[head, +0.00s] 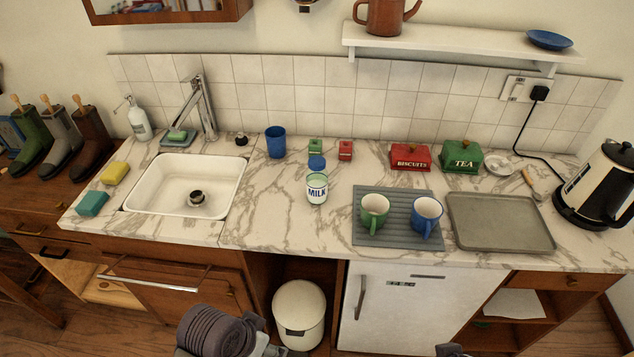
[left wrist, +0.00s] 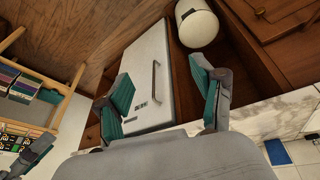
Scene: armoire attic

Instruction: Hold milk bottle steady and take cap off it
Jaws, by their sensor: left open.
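The milk bottle (head: 317,190) stands upright on the marble counter, near its middle, with a white MILK label. A blue cap (head: 316,163) shows at its top. My left gripper (left wrist: 160,70) is open and empty in the left wrist view, its teal-padded fingers wide apart, with the fridge door beyond them. In the head view, only a dark grey part of my left arm shows at the bottom, well in front of the counter and away from the bottle. My right gripper is not clearly visible; only a small dark piece shows at the bottom edge.
A blue cup (head: 275,142) stands behind left of the bottle. A green mug (head: 374,213) and a blue mug (head: 427,216) stand on a grey mat to the right. The sink (head: 160,195) lies to the left. The counter in front of the bottle is clear.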

